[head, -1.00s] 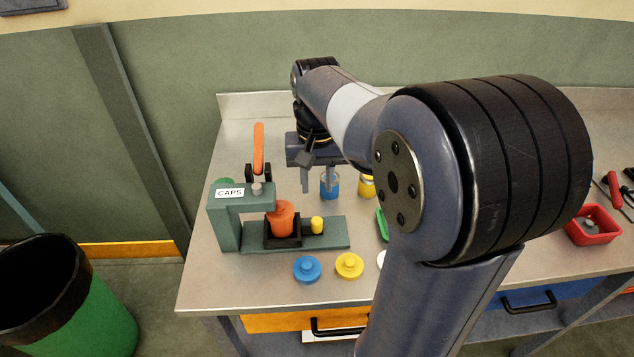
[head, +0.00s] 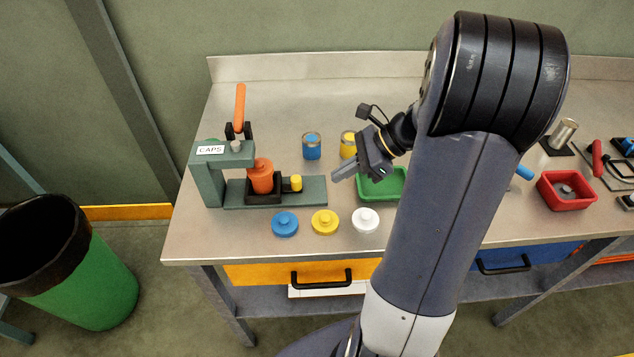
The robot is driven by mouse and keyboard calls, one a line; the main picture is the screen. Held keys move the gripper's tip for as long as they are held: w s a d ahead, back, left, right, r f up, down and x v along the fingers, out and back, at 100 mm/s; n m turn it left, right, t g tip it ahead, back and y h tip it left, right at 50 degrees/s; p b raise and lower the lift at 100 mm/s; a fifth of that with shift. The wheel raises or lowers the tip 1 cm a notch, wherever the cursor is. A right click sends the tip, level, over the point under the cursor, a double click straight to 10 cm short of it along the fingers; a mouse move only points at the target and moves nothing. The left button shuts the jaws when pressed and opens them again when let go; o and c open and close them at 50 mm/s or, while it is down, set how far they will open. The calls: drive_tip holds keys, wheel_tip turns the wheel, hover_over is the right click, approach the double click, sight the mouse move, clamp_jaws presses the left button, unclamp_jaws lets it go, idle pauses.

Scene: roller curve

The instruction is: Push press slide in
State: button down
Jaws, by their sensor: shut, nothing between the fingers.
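The press (head: 208,182) stands at the left of the bench, a green frame with a "CAPS" label and an upright orange lever (head: 240,108). Its slide has a black holder (head: 264,196) with an orange jar (head: 260,176) in it, and a yellow knob (head: 296,183) to the right of the holder. The holder sits on the green base rail (head: 314,190), just right of the press frame and not fully under its head. My gripper (head: 335,178) is shut and empty, to the right of the yellow knob and apart from it, above the bench.
Blue (head: 285,223), yellow (head: 325,222) and white (head: 366,220) caps lie along the front. A blue jar (head: 312,146) and a yellow jar (head: 348,144) stand behind. A green tray (head: 380,190) is under my gripper, and a red bin (head: 566,190) is at right.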

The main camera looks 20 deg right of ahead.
sight(270, 195)
drive_tip(key=x, duration=0.8)
drive_tip(key=shift+a+f, duration=0.2)
drive_tip(key=shift+a, duration=0.1)
drive_tip(key=a, duration=0.1)
drive_tip(key=w+a+p, duration=0.1)
drive_tip(key=a, duration=0.1)
drive_tip(key=shift+a+f, duration=0.1)
drive_tip(key=shift+f, duration=0.05)
drive_tip(key=shift+w+a, duration=0.2)
drive_tip(key=shift+a, duration=0.3)
drive_tip(key=shift+f, duration=0.1)
drive_tip(key=shift+w+a, duration=0.25)
drive_tip(key=shift+a, duration=0.45)
drive_tip(key=shift+w+a, duration=0.25)
drive_tip(key=shift+a, duration=0.5)
drive_tip(key=shift+w+a, duration=0.2)
drive_tip(key=shift+a, duration=0.5)
